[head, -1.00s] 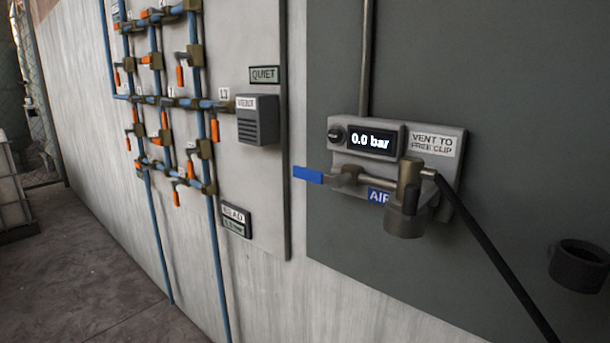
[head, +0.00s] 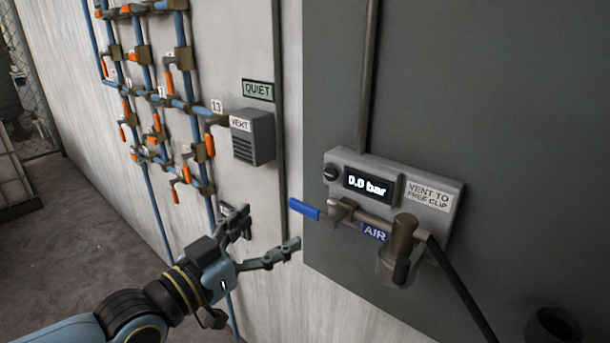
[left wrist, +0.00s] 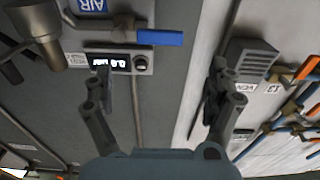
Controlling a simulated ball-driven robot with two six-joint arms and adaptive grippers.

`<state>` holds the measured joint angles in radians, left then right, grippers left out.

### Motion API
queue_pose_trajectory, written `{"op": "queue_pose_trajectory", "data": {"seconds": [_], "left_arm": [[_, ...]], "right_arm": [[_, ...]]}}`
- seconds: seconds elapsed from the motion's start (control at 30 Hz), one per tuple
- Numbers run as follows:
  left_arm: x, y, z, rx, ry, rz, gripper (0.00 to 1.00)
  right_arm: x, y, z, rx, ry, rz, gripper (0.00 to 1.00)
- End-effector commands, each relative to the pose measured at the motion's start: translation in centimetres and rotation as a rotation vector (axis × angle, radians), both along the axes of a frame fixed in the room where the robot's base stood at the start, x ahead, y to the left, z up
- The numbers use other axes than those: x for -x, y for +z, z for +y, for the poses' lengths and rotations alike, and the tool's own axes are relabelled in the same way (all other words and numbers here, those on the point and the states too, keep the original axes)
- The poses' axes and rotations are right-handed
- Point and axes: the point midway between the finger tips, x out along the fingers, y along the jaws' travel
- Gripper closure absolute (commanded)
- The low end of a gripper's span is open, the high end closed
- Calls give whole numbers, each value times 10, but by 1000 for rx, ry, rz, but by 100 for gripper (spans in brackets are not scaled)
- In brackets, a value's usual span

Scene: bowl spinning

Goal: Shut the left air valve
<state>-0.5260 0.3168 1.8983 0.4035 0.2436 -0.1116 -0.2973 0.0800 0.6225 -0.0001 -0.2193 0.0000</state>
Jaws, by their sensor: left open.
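The air valve's blue lever (head: 304,209) points left, roughly in line with its short brown pipe, above the blue AIR label (head: 375,233). It also shows at the top of the left wrist view (left wrist: 161,38), unheld. A grey panel (head: 436,189) above it carries a display (head: 368,184) reading 0.0 bar. My left gripper (head: 271,230) is open and empty, below and left of the lever, apart from it. In the left wrist view its fingers (left wrist: 160,78) spread wide with nothing between them. My right gripper is in neither view.
A grey VENT box (head: 252,137) and a grid of blue pipes (head: 194,122) with orange-handled valves are on the wall to the left. A dark hose (head: 465,295) runs down from the air unit. A dark round holder (head: 553,328) is at lower right.

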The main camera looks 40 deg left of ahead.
Motion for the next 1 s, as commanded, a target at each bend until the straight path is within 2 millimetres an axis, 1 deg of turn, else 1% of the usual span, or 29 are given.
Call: {"op": "queue_pose_trajectory", "data": {"seconds": [0.03,0.1,0.17,0.27,0.47,0.6,0.7,0.83,1.0], "left_arm": [[4,8,1,-7,-5,10,11],[7,6,2,-11,-6,21,11],[5,5,1,-11,-6,23,11],[-6,2,1,-13,-6,22,11],[-46,0,-3,-12,-5,20,11],[-73,-1,-5,-13,-5,21,11],[-86,-2,-6,-12,-5,23,11],[-97,0,-6,-12,-5,25,11],[-100,2,-7,-12,-5,26,11]], "right_arm": [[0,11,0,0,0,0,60],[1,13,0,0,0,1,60],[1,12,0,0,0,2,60],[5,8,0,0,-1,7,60],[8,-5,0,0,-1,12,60],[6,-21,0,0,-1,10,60],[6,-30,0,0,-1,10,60],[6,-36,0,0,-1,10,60],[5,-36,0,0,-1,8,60]]}}
